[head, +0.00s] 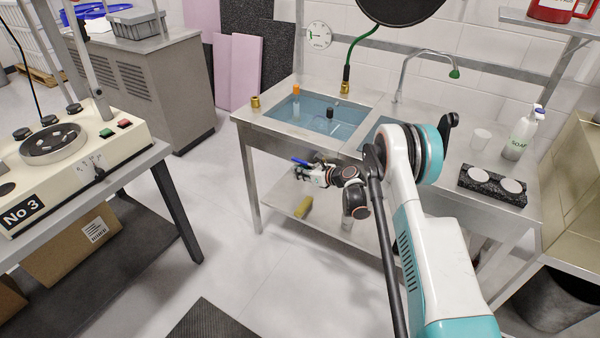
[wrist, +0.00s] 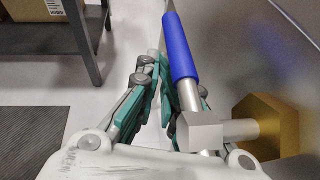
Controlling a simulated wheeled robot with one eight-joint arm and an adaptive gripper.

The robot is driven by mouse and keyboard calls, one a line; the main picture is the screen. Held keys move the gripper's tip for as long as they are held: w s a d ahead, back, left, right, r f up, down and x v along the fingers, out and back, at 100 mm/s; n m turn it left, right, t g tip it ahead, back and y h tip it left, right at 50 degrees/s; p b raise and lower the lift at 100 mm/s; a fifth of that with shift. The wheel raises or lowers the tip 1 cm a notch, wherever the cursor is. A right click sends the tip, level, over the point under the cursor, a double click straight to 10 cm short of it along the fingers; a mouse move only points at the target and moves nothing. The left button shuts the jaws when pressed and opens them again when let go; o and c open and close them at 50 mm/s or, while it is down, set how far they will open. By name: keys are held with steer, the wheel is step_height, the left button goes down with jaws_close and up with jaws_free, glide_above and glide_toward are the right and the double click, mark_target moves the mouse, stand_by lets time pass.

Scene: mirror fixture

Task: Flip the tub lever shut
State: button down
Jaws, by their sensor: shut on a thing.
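The blue-sleeved lever (wrist: 180,48) runs up the middle of the wrist view, with a bare metal shank below the sleeve. A metal block joins it to a brass hex fitting (wrist: 270,125) at the right. In the head view the blue lever (head: 301,162) shows under the front of the water-filled tub (head: 262,124). My gripper (wrist: 180,95) is shut on the lever, with its teal fingers on either side of the shank. The right finger is largely hidden behind the lever. In the head view my gripper (head: 318,174) is below the tub's front edge.
A lower shelf with a yellow block (head: 303,207) lies below my gripper. The sink unit's front leg (head: 249,185) stands to the left. A soap bottle (head: 520,136) and a black tray (head: 493,186) sit on the right counter. Open floor lies left of the sink.

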steer(key=shift+s+a, duration=0.15)
steer(key=v, duration=1.2)
steer(key=shift+d, duration=0.2)
steer(key=shift+w, duration=0.25)
steer(key=s+r+n+g+h, duration=0.1)
steer(key=s+r+n, duration=0.35)
steer(key=r, duration=0.35)
steer(key=s+a+r+n+h, duration=0.1)
steer(key=s+r+n+h, duration=0.1)
steer(key=s+r+n, duration=0.45)
steer(key=s+r+n+g+h, duration=0.1)
steer(key=s+r+n, duration=0.15)
steer(key=r, duration=0.65)
steer(key=s+d+r+n+h, duration=0.1)
steer(key=s+n, duration=0.3)
steer(key=s, duration=0.6)
steer(key=s+d+r+n+h, duration=0.1)
steer(key=s+n, duration=0.4)
steer(key=s, duration=0.5)
steer(key=s+d+r+n+h, duration=0.2)
steer(key=s+n, duration=0.3)
steer(key=s, duration=0.5)
steer(key=shift+s+d+h, duration=0.2)
steer(key=shift+s+h, duration=0.1)
steer(key=shift+h, duration=0.5)
